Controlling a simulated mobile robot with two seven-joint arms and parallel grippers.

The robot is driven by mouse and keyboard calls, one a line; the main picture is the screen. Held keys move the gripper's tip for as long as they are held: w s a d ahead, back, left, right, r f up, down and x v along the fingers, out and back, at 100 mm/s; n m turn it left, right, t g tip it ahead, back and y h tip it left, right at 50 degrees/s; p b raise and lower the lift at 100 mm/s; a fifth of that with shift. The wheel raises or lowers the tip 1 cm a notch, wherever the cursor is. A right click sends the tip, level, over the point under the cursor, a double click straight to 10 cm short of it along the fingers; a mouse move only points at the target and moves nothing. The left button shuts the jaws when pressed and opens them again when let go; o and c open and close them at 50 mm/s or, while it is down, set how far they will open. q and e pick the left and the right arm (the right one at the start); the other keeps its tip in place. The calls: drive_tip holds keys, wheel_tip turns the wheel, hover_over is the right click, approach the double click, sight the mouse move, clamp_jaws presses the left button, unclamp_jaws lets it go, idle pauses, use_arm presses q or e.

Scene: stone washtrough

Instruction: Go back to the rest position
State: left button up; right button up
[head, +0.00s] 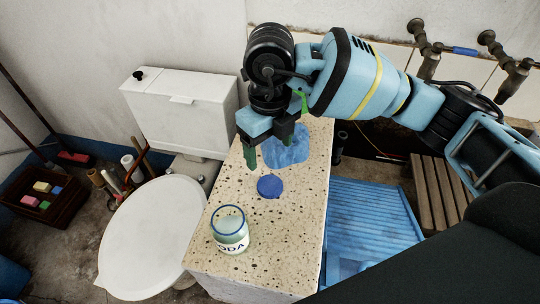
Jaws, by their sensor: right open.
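My right gripper (266,148) hangs above the speckled stone ledge (265,257), fingers pointing down. Its jaws are apart and nothing shows between them. My right arm reaches in from the right side. A blue round lid (270,186) lies flat on the ledge, just in front of the gripper. A glass jar (230,231) with a partly readable label ending in "DA" stands upright nearer the front, its lid off. A crumpled blue cloth or bag (288,149) lies at the back of the ledge, partly hidden behind the gripper. My left gripper is not in view.
A white toilet (152,233) with its cistern (182,112) stands left of the ledge. A blue ribbed washboard-like surface (370,222) and wooden slats (440,190) lie to the right. Taps (425,48) stick out from the back wall. A crate (45,208) with coloured blocks sits at far left.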

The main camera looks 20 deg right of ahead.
drive_tip(key=shift+r, duration=0.25)
